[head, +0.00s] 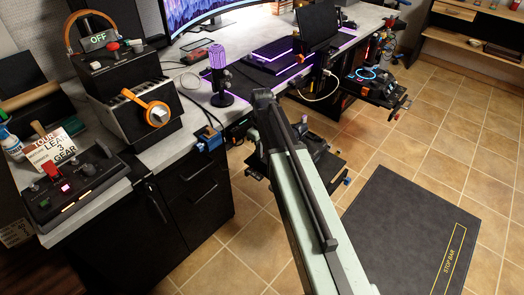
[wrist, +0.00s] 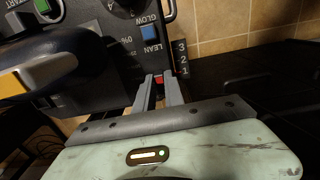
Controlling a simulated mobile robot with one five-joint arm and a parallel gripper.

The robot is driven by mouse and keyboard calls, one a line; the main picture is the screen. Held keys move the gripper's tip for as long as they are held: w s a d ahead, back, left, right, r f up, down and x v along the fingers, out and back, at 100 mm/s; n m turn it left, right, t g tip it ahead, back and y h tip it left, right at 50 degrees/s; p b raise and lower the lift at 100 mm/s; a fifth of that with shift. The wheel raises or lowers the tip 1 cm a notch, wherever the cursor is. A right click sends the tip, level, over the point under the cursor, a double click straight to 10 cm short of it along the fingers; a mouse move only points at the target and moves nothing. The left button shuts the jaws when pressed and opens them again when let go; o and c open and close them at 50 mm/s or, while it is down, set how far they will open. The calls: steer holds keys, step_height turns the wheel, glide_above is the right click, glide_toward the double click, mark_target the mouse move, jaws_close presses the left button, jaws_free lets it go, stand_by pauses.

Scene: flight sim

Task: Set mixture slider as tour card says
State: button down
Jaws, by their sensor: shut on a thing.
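In the wrist view, my gripper (wrist: 160,82) is shut on a small red slider knob (wrist: 159,79) at the lower edge of a dark panel (wrist: 105,55). The panel carries the words GLOW and LEAN and a blue patch (wrist: 149,32). The knob is close below the LEAN label (wrist: 152,47); the fingers hide part of it and its slot. In the head view, the tour card (head: 55,148) stands at the left and shows TOUR, LEAN, 3 and GEAR; some of its smaller print is unclear. My gripper cannot be made out in the head view.
A strip marked 3, 2, 1 (wrist: 182,60) is right of the knob. A grey and yellow handle (wrist: 45,68) sits close at the left. In the head view, a box with an orange lever (head: 152,112) and a purple microphone (head: 220,80) stand on the desk.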

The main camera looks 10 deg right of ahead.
stand_by(0.8)
steer(key=shift+s+d, duration=0.4)
steer(key=shift+s, duration=0.25)
steer(key=shift+s+d, duration=0.4)
steer(key=shift+s, duration=0.2)
steer(key=c, duration=1.4)
jaws_free()
step_height(320, 180, up, 8)
steer(key=p, duration=0.8)
steer(key=shift+f, duration=0.1)
